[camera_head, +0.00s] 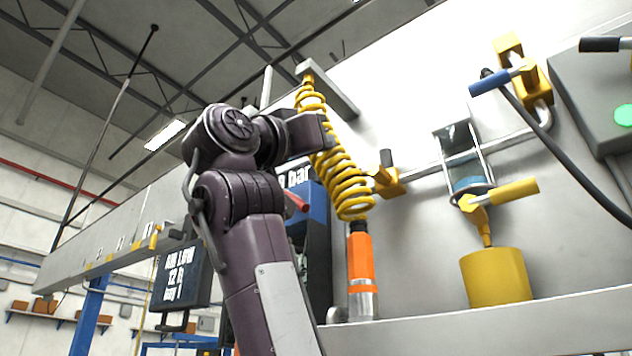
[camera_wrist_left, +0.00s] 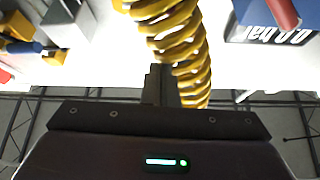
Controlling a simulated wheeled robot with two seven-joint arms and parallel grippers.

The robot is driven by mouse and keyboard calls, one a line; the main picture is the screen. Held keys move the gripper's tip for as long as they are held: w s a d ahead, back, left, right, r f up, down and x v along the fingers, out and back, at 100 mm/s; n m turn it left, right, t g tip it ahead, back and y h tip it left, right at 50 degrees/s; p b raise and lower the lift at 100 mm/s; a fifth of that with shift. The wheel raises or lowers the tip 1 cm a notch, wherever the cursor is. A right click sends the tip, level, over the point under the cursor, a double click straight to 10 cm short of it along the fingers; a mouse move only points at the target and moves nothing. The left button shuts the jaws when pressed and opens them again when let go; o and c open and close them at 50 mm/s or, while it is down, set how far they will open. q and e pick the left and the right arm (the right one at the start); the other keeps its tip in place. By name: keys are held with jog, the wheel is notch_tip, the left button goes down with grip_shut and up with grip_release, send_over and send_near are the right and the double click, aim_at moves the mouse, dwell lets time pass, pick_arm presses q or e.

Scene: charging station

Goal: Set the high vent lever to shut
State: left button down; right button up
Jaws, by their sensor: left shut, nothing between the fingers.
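No label shows which lever is the high vent lever. Lower down are a yellow-handled lever (camera_head: 515,190) and a black-handled lever (camera_head: 386,158). My left gripper (camera_wrist_left: 160,80) is shut and empty, its fingers close to the yellow coiled hose (camera_wrist_left: 184,45); touching or apart, I cannot tell. The gripper is left of the blue-handled lever. My right gripper is out of view.
The yellow coiled hose (camera_head: 343,175) hangs from a bracket, ending in an orange coupling (camera_head: 360,258). A red handle (camera_head: 297,202) sits by a blue gauge box (camera_head: 310,215). A black cable (camera_head: 560,155) droops at the right, near a grey box (camera_head: 590,95). A ledge runs below.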

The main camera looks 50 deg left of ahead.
aim_at(349, 172)
pick_arm(q)
jog(key=d+p+x, duration=0.1)
jog(key=p+x, duration=0.2)
jog(key=x, duration=0.3)
jog(key=f, duration=0.1)
jog(key=a+f, duration=0.1)
jog(key=w+f, duration=0.1)
jog(key=shift+a+f, duration=0.35)
jog(key=shift+a, duration=0.05)
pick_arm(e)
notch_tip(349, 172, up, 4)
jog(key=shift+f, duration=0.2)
pick_arm(q)
jog(key=shift+b, duration=0.3)
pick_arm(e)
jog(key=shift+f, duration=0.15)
pick_arm(q)
jog(key=shift+a+f+b, duration=0.1)
jog(key=shift+f+b, duration=0.65)
jog(key=shift+f, duration=0.05)
jog(key=shift+r, duration=0.1)
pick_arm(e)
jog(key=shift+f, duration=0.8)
